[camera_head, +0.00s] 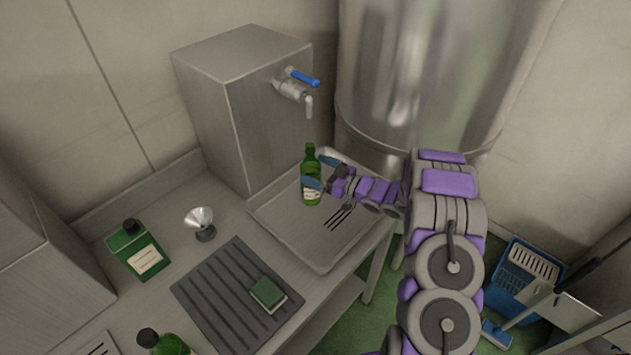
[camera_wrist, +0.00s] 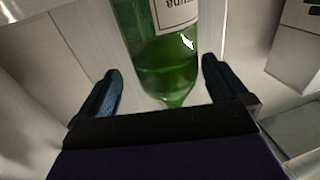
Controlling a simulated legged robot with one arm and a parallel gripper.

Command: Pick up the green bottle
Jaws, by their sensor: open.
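The green bottle (camera_head: 309,166) stands upright on the metal tray (camera_head: 290,243) in the head view, with a pale label low on its body. My gripper (camera_head: 320,172) reaches in from the right at the bottle's upper part. Its blue fingers are open, one in front of the bottle and the other at its right. In the wrist view the green bottle (camera_wrist: 165,62) shows between the spread fingers of my gripper (camera_wrist: 162,90), its label upside down, with gaps on both sides. The bottle's top and base are out of the wrist view.
A steel box with a blue-handled tap (camera_head: 292,90) stands behind the tray. On the left are a small funnel (camera_head: 200,219), a green can (camera_head: 138,250), a sponge (camera_head: 268,293) on a ribbed mat (camera_head: 222,310), and another green bottle (camera_head: 168,345).

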